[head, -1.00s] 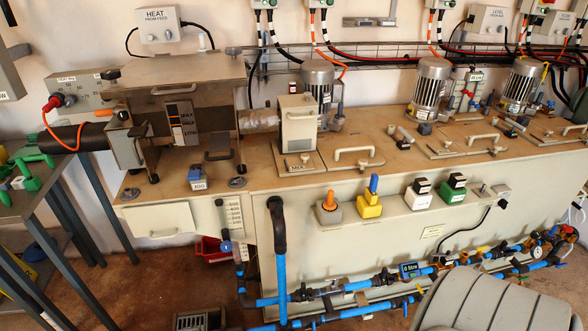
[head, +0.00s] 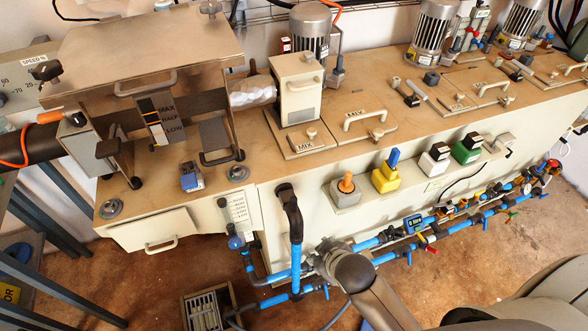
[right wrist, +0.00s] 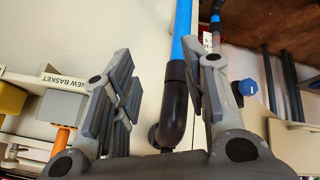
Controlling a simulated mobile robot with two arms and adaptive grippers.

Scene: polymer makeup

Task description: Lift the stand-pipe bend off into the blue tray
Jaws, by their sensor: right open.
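The stand-pipe bend (head: 290,208) is a black elbow on top of an upright blue pipe (head: 296,266), in front of the pale tank. My right gripper (head: 325,247) is just right of and below the bend in the head view, mostly hidden by its own wrist. In the right wrist view its grey fingers (right wrist: 165,75) are open, one on each side of the black bend (right wrist: 174,112), which appears upside down between them. I cannot tell whether either finger touches it. My left gripper is not in view.
A sight tube with a scale (head: 236,212) stands close left of the bend. Blue pipework with valves (head: 412,225) runs low along the tank. An orange-topped knob (head: 346,188) sits on the tank face. A grated box (head: 205,312) stands on the floor at lower left.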

